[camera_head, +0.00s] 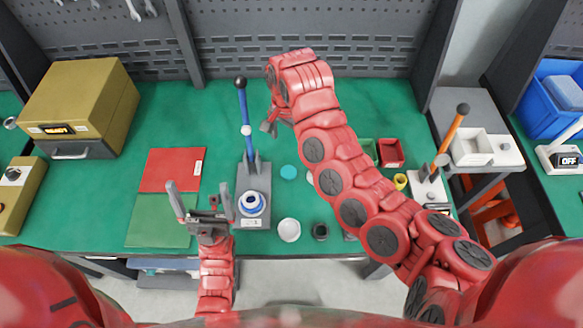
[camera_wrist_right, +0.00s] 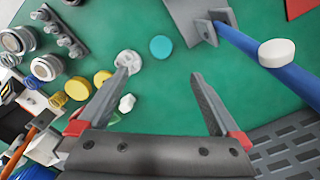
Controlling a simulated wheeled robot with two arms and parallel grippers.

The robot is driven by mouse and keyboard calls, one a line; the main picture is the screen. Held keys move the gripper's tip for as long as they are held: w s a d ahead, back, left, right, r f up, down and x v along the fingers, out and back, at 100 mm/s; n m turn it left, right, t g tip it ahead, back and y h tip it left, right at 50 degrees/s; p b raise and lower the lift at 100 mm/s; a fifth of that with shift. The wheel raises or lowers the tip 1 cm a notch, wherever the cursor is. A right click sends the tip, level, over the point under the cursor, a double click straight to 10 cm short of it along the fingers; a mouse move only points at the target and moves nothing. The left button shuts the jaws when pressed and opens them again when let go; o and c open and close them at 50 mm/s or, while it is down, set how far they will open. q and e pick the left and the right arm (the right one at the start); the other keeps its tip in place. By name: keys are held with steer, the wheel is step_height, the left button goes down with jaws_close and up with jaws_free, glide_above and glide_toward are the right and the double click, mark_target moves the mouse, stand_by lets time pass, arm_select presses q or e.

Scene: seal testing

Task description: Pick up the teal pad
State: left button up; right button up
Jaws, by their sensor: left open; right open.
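The teal pad (camera_head: 289,172) is a small round disc lying flat on the green worktop, just right of the blue-handled lever press (camera_head: 252,180). In the right wrist view the pad (camera_wrist_right: 160,47) lies beyond the fingertips, between their lines, with nothing covering it. My right gripper (camera_head: 270,128) is open and empty, above the worktop and behind the pad in the head view; its fingers (camera_wrist_right: 159,78) are spread apart.
The press holds a blue-and-white ring (camera_head: 251,203). A white cup (camera_head: 289,230) and a dark ring (camera_head: 320,231) stand in front of the pad. A pale part (camera_wrist_right: 128,62) sits close to it. A red bin (camera_head: 391,153) is right of my right arm.

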steer(key=b, duration=0.2)
glide_above(289, 171)
steer(key=f, duration=1)
steer(key=shift+s+a+f, duration=0.15)
steer(key=shift+s+f, duration=0.1)
steer(key=shift+f, duration=0.2)
steer(key=shift+f+p, duration=0.35)
steer(key=shift+f, duration=0.05)
steer(key=f, duration=0.1)
steer(key=f+p, duration=0.1)
steer(key=f, duration=0.1)
steer(key=shift+w, duration=0.2)
steer(key=shift+f+p, duration=0.3)
steer(key=shift+f, duration=0.45)
steer(key=c, duration=1.4)
steer(key=shift+r, duration=0.1)
